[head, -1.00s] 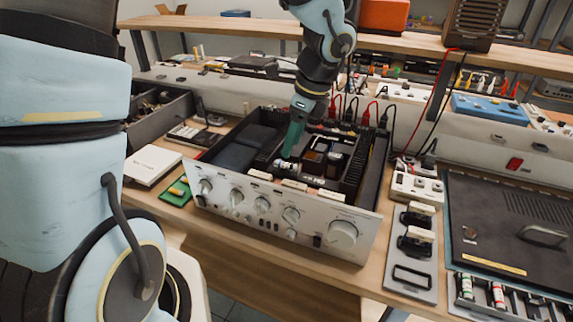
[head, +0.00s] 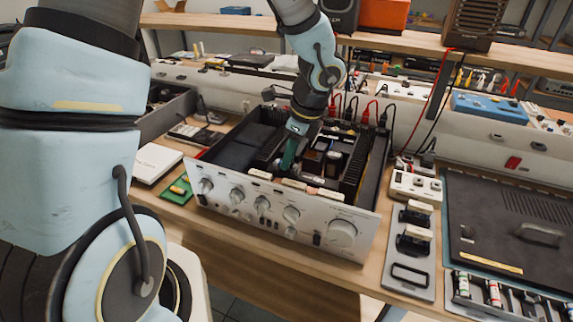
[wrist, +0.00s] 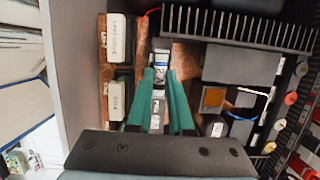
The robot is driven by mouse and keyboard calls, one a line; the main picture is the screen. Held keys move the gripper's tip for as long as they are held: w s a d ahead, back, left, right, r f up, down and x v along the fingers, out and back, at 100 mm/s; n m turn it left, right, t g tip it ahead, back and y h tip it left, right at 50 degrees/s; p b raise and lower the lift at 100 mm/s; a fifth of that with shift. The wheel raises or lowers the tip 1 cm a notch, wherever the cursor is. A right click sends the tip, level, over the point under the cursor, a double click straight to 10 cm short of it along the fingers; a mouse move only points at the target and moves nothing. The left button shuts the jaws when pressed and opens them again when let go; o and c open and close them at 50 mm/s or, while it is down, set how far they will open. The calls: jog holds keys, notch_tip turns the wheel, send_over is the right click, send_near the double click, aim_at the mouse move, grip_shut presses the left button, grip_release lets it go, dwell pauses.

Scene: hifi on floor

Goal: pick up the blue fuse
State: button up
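The blue fuse (wrist: 161,72) is a small white cylinder with blue marking, low inside the opened amplifier (head: 270,212), behind its silver front panel. In the wrist view it shows between the two green fingertips. My gripper (wrist: 161,76) is open, one finger on each side of the fuse; I cannot tell whether either finger touches it. In the head view my gripper (head: 287,165) reaches down into the amplifier, and the fingers and chassis hide the fuse.
Pale blocks (wrist: 116,65) stand left of the fingers, and a black finned heatsink (wrist: 240,28) lies beyond. Dark component boxes (wrist: 238,66) are close on the right. Other fuses, striped green and red (head: 495,294), lie in a tray at the right.

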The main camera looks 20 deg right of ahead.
grip_shut()
notch_tip(320, 180, up, 10)
jog(key=shift+b, duration=0.4)
dwell(0.3)
jog(key=shift+c, duration=0.2)
grip_release()
grip_shut()
jog(key=shift+r, duration=0.1)
